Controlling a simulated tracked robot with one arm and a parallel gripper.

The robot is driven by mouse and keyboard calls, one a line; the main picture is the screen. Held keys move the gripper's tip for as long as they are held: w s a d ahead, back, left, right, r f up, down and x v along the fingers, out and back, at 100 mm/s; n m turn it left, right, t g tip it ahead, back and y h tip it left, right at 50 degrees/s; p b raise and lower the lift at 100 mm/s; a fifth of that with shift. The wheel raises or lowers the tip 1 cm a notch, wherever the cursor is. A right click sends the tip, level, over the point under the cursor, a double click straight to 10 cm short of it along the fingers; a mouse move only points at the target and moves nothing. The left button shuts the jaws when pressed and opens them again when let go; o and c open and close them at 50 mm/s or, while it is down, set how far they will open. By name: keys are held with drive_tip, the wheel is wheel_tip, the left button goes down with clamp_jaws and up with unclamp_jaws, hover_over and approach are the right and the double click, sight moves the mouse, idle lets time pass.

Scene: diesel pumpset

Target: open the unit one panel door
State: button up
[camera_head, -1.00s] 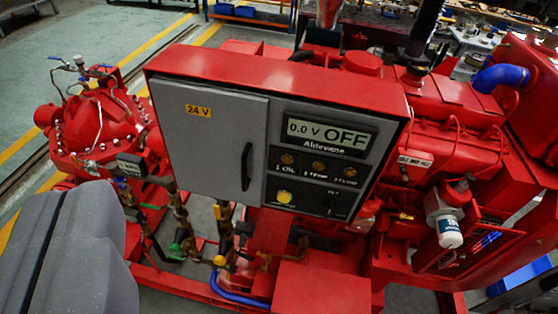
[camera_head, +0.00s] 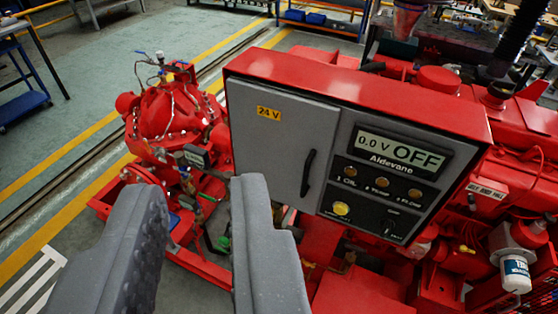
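The unit one panel is a red box (camera_head: 350,86) with a grey front. Its grey door (camera_head: 272,150) on the left half carries a yellow 24 V label (camera_head: 269,113) and looks closed. A black upright handle (camera_head: 308,173) sits near the door's right edge. To its right, a display (camera_head: 403,149) reads 0.0 V OFF above several lamps and a yellow button (camera_head: 341,208). My gripper (camera_head: 196,190) shows at the lower left as two grey fingers, spread apart with nothing between them. The right finger overlaps the door's lower left edge in the picture; I cannot tell whether they touch.
A red pump (camera_head: 168,112) with pipes stands left of the panel. The red engine (camera_head: 520,140) with a white filter (camera_head: 515,273) is at the right. Open floor (camera_head: 50,110) with yellow lines lies at the left. A blue-legged table (camera_head: 22,85) stands far left.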

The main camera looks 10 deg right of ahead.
drive_tip(key=shift+o, duration=0.7)
drive_tip(key=w+a+f, duration=0.2)
drive_tip(key=w+f, duration=0.4)
drive_tip(key=f, duration=0.2)
drive_tip(key=shift+w+a+m+h+b, duration=0.25)
drive_tip(key=shift+w+m+h+b, duration=0.05)
drive_tip(key=shift+w+b, duration=0.15)
drive_tip(key=m+t+h+b, duration=0.1)
drive_tip(key=m+h+b, duration=0.25)
drive_tip(key=h, duration=0.25)
approach(305, 176)
drive_tip(key=shift+m, duration=0.25)
drive_tip(key=p+x, duration=0.1)
drive_tip(key=x, duration=0.7)
drive_tip(key=shift+w+f+p, duration=0.1)
drive_tip(key=shift+p, duration=0.3)
clamp_jaws()
